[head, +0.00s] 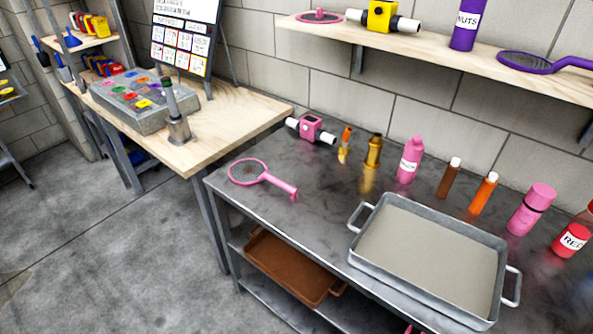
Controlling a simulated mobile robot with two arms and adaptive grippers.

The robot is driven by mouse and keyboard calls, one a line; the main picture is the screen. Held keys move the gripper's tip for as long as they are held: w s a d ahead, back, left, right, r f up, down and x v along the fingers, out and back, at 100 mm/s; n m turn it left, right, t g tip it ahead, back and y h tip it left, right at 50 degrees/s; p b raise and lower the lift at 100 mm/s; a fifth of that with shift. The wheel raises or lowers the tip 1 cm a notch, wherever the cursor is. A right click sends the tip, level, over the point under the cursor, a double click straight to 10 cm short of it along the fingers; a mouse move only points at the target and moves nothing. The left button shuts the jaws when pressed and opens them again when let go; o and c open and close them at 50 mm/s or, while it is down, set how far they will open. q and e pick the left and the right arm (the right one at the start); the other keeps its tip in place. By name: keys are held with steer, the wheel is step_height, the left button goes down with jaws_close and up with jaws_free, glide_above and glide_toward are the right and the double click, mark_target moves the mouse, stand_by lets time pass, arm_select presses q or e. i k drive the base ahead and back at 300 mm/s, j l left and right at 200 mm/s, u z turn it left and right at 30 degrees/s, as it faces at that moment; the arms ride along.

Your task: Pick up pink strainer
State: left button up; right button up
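The pink strainer (281,184) lies on the dark metal table (330,185), near its left end and front edge. Neither of my grippers shows in the head view.
A grey metal tray (425,252) with handles fills the table's front right. Several bottles, including a pink one (410,160), and a pink valve-like part (311,128) stand along the back. A wooden table (225,125) adjoins at left. A purple strainer (526,61) lies on the wall shelf.

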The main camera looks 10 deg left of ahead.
mark_target(246, 172)
steer(key=i+j+z, duration=0.15)
steer(key=j+z, duration=0.15)
steer(key=j, duration=0.2)
steer(key=i+j+z, duration=0.1)
steer(key=j+z, duration=0.2)
steer(key=j, duration=0.15)
steer(key=j+z, duration=0.3)
steer(key=j, duration=0.25)
steer(key=i, duration=0.05)
